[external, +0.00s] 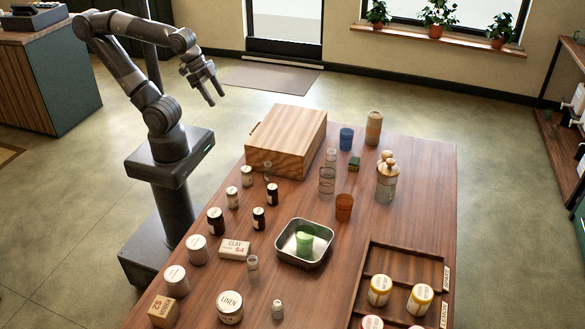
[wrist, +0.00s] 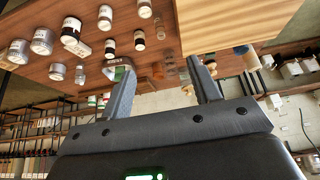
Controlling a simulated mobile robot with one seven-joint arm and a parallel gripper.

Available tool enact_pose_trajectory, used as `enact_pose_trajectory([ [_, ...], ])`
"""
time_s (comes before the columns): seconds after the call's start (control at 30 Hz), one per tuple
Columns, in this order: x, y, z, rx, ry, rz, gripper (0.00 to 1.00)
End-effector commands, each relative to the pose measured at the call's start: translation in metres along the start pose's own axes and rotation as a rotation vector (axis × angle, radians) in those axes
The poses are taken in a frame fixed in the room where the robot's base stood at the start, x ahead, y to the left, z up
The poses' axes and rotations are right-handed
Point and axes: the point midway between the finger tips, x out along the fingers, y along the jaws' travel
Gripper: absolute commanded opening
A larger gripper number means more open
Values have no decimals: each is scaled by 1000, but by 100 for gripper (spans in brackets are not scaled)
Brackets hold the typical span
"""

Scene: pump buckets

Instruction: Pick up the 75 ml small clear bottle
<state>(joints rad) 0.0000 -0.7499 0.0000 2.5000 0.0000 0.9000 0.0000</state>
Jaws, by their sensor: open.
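Several small clear vessels stand upright on the wooden table (external: 425,180). One clear bottle (external: 252,268) is in front of the metal tray, another (external: 267,171) is by the wooden box, and clear glass ones (external: 331,157) (external: 327,181) stand right of the box. I cannot read any volume mark, so I cannot tell which is the 75 ml one. My gripper (external: 216,99) is open and empty, raised in the air left of and above the wooden box. In the wrist view my open fingers (wrist: 158,65) have nothing between them held.
The wooden box (external: 285,140) stands tall at the table's back left. A metal tray (external: 306,241) holds a green cup (external: 305,240). Labelled jars and dark bottles crowd the left edge. A divided wooden tray (external: 400,265) is front right. The table's right middle is clear.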

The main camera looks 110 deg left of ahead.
Motion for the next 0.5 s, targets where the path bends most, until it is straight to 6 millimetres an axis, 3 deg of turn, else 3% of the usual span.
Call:
enact_pose_trajectory([
  [0.17,2,4,-11,7,-6,10,56],
  [0.37,18,28,-58,38,-26,51,56],
  [0.5,38,54,-95,64,-42,80,56],
])
